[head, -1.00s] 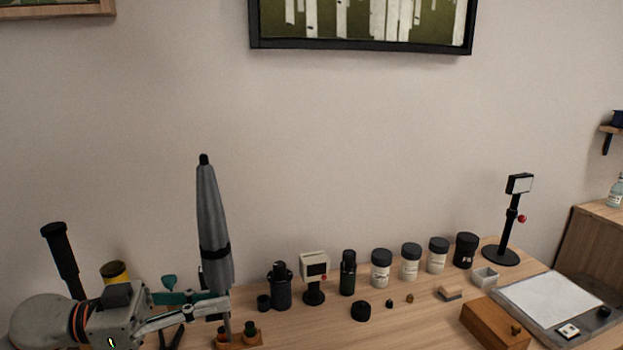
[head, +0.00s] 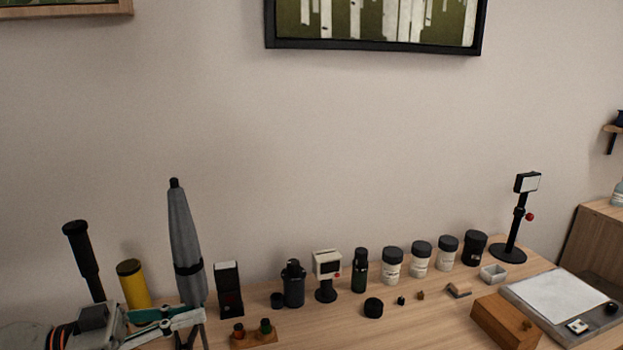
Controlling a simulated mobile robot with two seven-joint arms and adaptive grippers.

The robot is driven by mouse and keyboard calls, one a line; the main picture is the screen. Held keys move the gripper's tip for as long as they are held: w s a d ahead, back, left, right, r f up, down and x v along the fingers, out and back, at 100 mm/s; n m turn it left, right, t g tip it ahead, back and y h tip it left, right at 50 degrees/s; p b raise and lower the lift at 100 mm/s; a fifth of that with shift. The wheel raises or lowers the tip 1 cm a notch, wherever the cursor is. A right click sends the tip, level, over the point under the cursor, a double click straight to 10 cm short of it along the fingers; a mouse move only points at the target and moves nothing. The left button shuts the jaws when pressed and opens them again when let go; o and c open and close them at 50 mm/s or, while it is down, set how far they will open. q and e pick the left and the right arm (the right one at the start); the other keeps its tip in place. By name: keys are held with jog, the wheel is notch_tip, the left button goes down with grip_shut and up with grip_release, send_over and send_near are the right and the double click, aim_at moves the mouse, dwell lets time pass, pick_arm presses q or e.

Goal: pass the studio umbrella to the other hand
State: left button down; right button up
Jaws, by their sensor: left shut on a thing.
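The studio umbrella (head: 182,236) is a furled grey cone with a dark tip and a black band. It stands nearly upright at the left of the head view, leaning slightly to the left at its top. My left gripper (head: 198,318) comes in from the lower left and is shut on the umbrella near its lower end. The fingers and the frame's bottom edge hide part of the grip. My right gripper is not in view.
Behind the gripper stand a yellow canister (head: 133,285) and a black-handled pole (head: 84,258). A black box (head: 229,289), small wooden holder (head: 254,339), bottles and several jars (head: 392,265) line the table's back. A lit stand (head: 517,220) is far right.

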pick_arm(q)
jog(key=s+a+f+n+t+y, duration=0.3)
jog(key=a+f+n+t+y, duration=0.55)
jog(key=f, duration=0.45)
jog(key=shift+w+d+r+n+t+y, duration=0.15)
jog(key=shift+d+r+n+t+y, duration=0.25)
jog(key=shift+d+n+y, duration=0.7)
jog(key=shift+w+d+r+n+t+y, duration=0.15)
jog(key=shift+d+r+n+t+y, duration=0.25)
jog(key=shift+y, duration=1.2)
jog(key=shift+w+d+r+n+t+y, duration=0.15)
jog(key=shift+d+r+n+t+y, duration=0.2)
jog(key=shift+d+n+y, duration=0.75)
jog(key=shift+a+m+y, duration=0.25)
jog(key=shift+a, duration=0.15)
